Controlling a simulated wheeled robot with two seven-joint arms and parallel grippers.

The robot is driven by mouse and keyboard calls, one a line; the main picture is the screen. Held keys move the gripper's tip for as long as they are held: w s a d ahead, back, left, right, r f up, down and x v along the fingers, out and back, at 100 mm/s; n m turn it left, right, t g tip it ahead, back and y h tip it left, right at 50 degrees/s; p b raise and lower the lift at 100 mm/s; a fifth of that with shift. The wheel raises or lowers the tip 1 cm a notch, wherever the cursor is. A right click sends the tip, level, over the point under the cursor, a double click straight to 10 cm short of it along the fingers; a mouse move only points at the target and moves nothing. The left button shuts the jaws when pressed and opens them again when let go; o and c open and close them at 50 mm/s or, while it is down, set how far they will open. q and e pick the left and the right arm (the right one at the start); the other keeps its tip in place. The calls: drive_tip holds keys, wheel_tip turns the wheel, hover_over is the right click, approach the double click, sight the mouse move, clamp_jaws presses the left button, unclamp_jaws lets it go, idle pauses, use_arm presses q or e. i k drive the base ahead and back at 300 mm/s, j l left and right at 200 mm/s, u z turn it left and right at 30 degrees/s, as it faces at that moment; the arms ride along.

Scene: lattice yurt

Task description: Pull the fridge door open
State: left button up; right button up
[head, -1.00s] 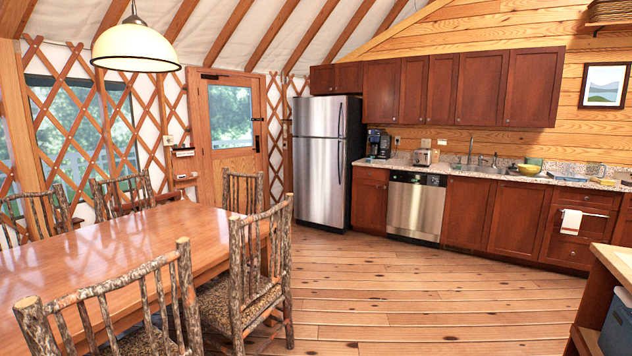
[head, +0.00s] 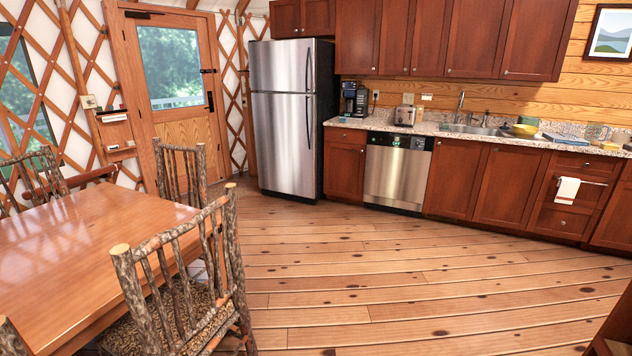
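The fridge (head: 283,122) stands against the back wall, left of the kitchen counter. It is stainless steel with dark sides, a smaller upper door (head: 277,66) and a taller lower door (head: 278,145). Both doors look closed. Dark vertical handles (head: 308,120) run along the right edge of the doors. The fridge is some way off across the floor. Neither of my grippers shows in the head view.
A wooden table (head: 90,250) and log chairs (head: 185,280) fill the left side. The wooden floor (head: 390,260) between me and the fridge is open. A dishwasher (head: 396,172) and cabinets run right of the fridge. A brown edge (head: 612,325) shows at lower right.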

sight(286, 124)
drive_tip(key=i, duration=3.75)
